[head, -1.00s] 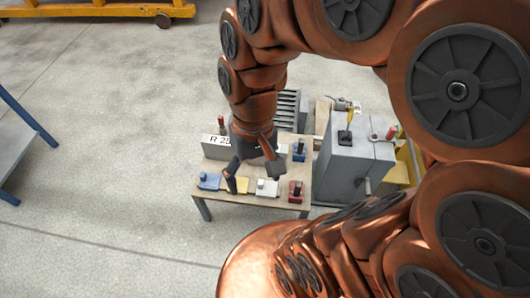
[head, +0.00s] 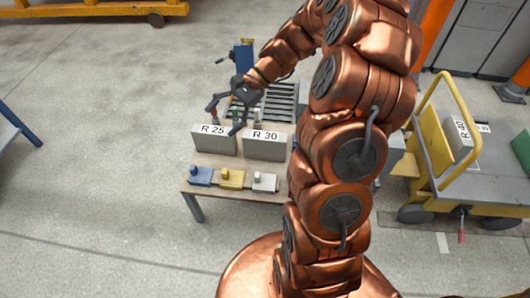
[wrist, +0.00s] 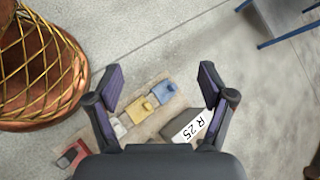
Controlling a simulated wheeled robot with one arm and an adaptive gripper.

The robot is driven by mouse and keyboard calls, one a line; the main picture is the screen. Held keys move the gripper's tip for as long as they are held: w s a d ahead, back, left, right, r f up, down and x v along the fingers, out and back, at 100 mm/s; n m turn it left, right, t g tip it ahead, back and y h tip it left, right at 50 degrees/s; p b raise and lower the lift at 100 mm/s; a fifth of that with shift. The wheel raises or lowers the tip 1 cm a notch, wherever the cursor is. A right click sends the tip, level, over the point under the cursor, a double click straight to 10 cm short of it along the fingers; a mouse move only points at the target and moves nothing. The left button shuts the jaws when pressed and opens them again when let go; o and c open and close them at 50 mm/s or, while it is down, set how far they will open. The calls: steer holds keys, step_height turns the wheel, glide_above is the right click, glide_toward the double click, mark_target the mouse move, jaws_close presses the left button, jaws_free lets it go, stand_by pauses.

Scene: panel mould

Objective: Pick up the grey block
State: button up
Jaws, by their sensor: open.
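Two grey blocks with white labels stand on the small table (head: 230,190) in the head view: one reads R 25 (head: 213,146), the other R 30 (head: 265,151). A small pale grey or white block with a knob (head: 264,183) lies at the table's front. It also shows in the wrist view (wrist: 118,128). My gripper (head: 224,119) is open and empty, by the upper edge of the R 25 block in the head view. In the wrist view my gripper (wrist: 161,85) has its fingers spread, with the R 25 label (wrist: 188,130) by the right finger.
A blue block (head: 200,177) and a yellow block (head: 231,179) lie left of the pale one. A grey roller rack (head: 280,103) is behind the table. A yellow-handled cart (head: 490,190) with an R 40 block stands right. My arm hides the table's right side.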

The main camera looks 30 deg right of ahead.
steer(key=w+d+f+m+t+y+b, duration=0.1)
steer(key=w+d+f+m+t+b, duration=0.3)
steer(key=d+f, duration=0.45)
steer(key=m+t+h+b, duration=0.2)
steer(key=m+t+b, duration=0.3)
steer(key=m, duration=0.4)
glide_toward(266, 136)
steer(key=shift+w+a+f+g, duration=0.3)
steer(key=shift+w+a+f, duration=0.15)
steer(key=shift+w, duration=0.25)
steer(key=shift+w+f+y+b, duration=0.1)
steer(key=shift+f+y+b, duration=0.1)
steer(key=shift+y+b, duration=0.15)
steer(key=shift+b+x, duration=0.95)
steer(key=shift+x, duration=2.7)
steer(key=shift+w+r, duration=0.1)
steer(key=shift+r, duration=0.05)
steer(key=shift+c, duration=0.3)
jaws_close()
